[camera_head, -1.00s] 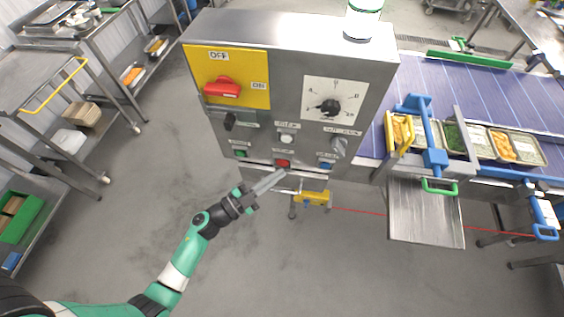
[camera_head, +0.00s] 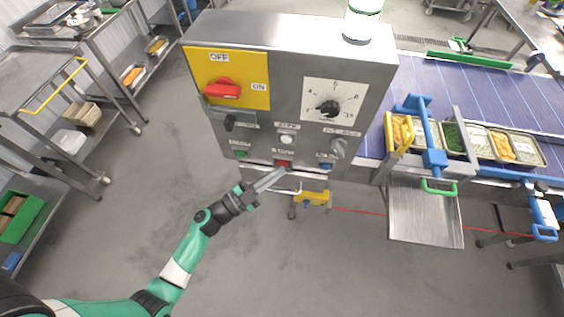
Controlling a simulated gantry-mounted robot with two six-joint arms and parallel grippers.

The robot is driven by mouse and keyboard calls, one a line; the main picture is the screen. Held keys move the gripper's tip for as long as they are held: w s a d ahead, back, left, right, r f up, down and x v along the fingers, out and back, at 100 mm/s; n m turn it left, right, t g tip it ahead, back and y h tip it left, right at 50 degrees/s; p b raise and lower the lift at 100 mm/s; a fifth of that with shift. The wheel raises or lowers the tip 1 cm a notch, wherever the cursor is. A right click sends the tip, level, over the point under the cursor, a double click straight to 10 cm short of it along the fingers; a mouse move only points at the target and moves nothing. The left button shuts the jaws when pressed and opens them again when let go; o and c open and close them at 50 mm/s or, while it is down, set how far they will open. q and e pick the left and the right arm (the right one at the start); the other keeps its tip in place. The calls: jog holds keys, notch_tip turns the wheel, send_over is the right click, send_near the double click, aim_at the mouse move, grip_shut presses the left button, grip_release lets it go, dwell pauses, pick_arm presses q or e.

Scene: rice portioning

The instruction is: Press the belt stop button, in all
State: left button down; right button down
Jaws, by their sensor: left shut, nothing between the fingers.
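The control box (camera_head: 262,113) stands in the middle of the head view. A red push button (camera_head: 283,163) sits low on its front, between a green button (camera_head: 240,153) and a blue button (camera_head: 325,166). The labels over these buttons are too small to read surely. My left gripper (camera_head: 280,172) is shut and empty. Its fingertips point up and right and lie just below the red button in the picture, overlapping its lower edge. I cannot tell whether they touch it. My right gripper is not in view.
A red rotary switch (camera_head: 222,89) on a yellow plate, a black dial (camera_head: 328,107), a white button (camera_head: 287,139) and smaller knobs share the panel. The purple conveyor belt (camera_head: 480,90) with filled trays runs to the right. The grey floor left of the box is clear.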

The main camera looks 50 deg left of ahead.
pick_arm(q)
jog(key=shift+w+a, duration=0.3)
jog(key=shift+w, duration=0.05)
dwell(0.8)
jog(key=shift+d, duration=0.1)
jog(key=shift+s+d+p, duration=0.35)
jog(key=shift+s+d, duration=0.15)
jog(key=shift+s, duration=0.2)
jog(key=s+d, duration=0.1)
jog(key=s, duration=0.1)
jog(key=s+d, duration=0.2)
jog(key=shift+p, duration=0.4)
dwell(0.8)
